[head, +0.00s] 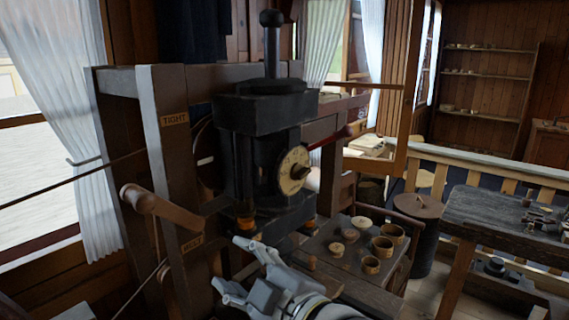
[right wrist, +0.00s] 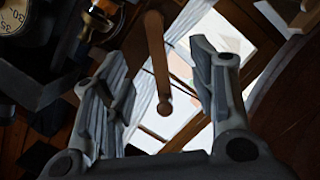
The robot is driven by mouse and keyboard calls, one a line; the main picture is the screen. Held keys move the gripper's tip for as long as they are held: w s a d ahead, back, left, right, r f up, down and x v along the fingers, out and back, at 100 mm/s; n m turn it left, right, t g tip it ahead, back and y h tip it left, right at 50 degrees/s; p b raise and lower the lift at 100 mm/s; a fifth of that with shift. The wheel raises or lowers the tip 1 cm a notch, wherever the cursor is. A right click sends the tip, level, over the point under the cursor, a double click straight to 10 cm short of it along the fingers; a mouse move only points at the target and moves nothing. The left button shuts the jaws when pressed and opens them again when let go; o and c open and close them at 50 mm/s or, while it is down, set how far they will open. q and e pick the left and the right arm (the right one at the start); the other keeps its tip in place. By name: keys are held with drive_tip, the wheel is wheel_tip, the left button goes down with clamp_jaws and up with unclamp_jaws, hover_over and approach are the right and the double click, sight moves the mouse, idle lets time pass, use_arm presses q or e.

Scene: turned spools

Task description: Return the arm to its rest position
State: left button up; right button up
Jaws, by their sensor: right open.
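My right gripper (head: 230,264) is in the lower middle of the head view, in front of the dark machine (head: 262,120) with its round brass dial (head: 293,171). Its two fingers are spread apart with nothing between them. The right wrist view also shows the open fingers (right wrist: 158,62). A wooden crank handle (right wrist: 156,55) appears in the gap between them, seemingly beyond them and not gripped. In the head view, a wooden crank handle (head: 160,205) sticks out to the left of the gripper, at the machine's upright post. My left gripper is not in view.
A small table right of the gripper (head: 345,270) holds several turned wooden cups and spools. A lidded dark bin (head: 420,235) stands beyond it. A dark workbench (head: 490,215) is at the right. A thin rod (head: 75,180) crosses the left side by the window.

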drive_tip(key=s+d+f+m+g+h, duration=0.1)
drive_tip(key=s+d+f+m+h, duration=0.15)
drive_tip(key=d+f+m, duration=0.6)
drive_tip(key=s+d+f+m+g+h, duration=0.2)
drive_tip(key=d+f+h, duration=0.3)
drive_tip(key=f, duration=0.8)
drive_tip(key=s+d+f+m+g+h, duration=0.3)
drive_tip(key=s+d+f+m+g, duration=0.25)
drive_tip(key=s+d+f, duration=1.05)
wheel_tip(320, 180, down, 26)
drive_tip(key=s+a+g+b, duration=0.2)
drive_tip(key=s, duration=0.1)
drive_tip(key=s+d+f+b, duration=0.1)
drive_tip(key=s+d+f, duration=0.2)
drive_tip(key=s+f, duration=1.3)
wheel_tip(320, 180, down, 2)
drive_tip(key=shift+s+f+n+g+b, duration=0.2)
drive_tip(key=shift+s+n+g+b, duration=0.05)
drive_tip(key=shift+n+g+b, duration=0.1)
